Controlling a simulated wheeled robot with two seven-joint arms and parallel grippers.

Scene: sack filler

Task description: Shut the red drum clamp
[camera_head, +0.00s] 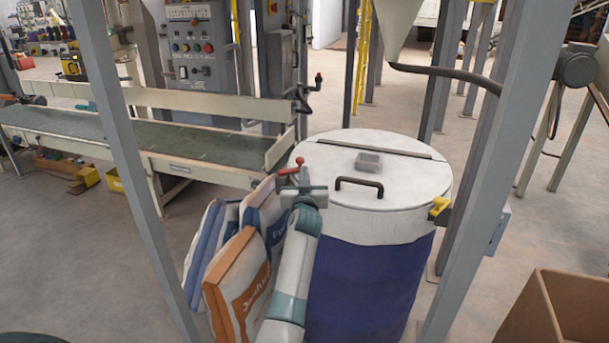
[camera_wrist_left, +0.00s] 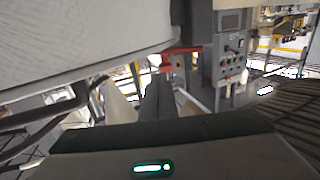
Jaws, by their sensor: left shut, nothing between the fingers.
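The drum (camera_head: 365,270) has a dark blue body and a white lid (camera_head: 330,155) with a black handle. The red drum clamp (camera_head: 299,162) is at the lid's left rim, its red lever reaching out to the left. Whether it is latched cannot be told. My left gripper (camera_head: 304,178) is at the left rim, just in front of the red clamp and partly covering it. In the left wrist view the red clamp (camera_wrist_left: 182,51) shows just beyond the closed fingers (camera_wrist_left: 157,95), beside the pale drum side (camera_wrist_left: 80,45). The fingers are empty; contact is unclear. My right gripper is out of view.
A yellow clamp (camera_head: 439,207) sits on the lid's right rim. Filled sacks (camera_head: 240,285) stand left of the drum, close to my left arm. Grey posts (camera_head: 135,170) flank the drum. A conveyor (camera_head: 190,147) is behind left, a cardboard box (camera_head: 560,310) front right.

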